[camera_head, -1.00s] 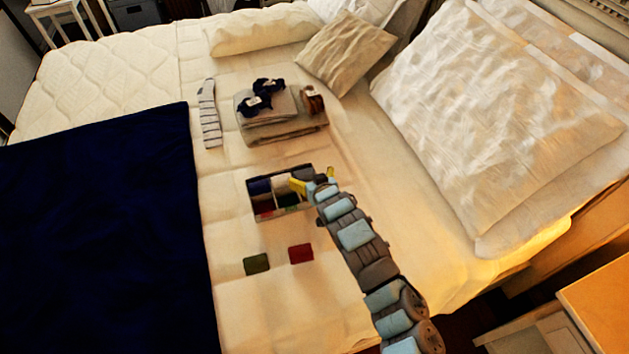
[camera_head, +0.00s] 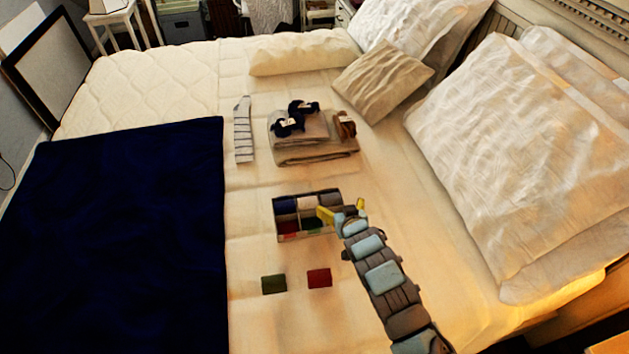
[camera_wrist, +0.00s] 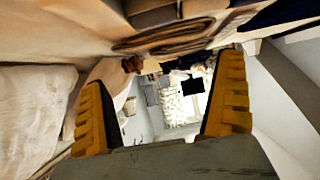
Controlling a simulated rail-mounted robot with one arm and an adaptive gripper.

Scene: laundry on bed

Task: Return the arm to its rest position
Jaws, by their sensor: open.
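My gripper (camera_head: 342,211) has yellow fingers and is over the right end of the sock box in the head view. In the wrist view my gripper (camera_wrist: 160,105) has its two yellow fingers spread wide with nothing between them. My arm reaches up from the lower right of the head view. The divided box (camera_head: 276,221) holds several folded items in dark, light and coloured compartments. My gripper hides part of its right side.
A green folded piece (camera_head: 273,284) and a red one (camera_head: 319,278) lie before the box. Folded towels (camera_head: 318,153) with dark sock pairs (camera_head: 296,119) and a brown pair (camera_head: 345,124) lie behind. A striped sock (camera_head: 243,129), navy blanket (camera_head: 125,235) and large pillows (camera_head: 520,160) surround them.

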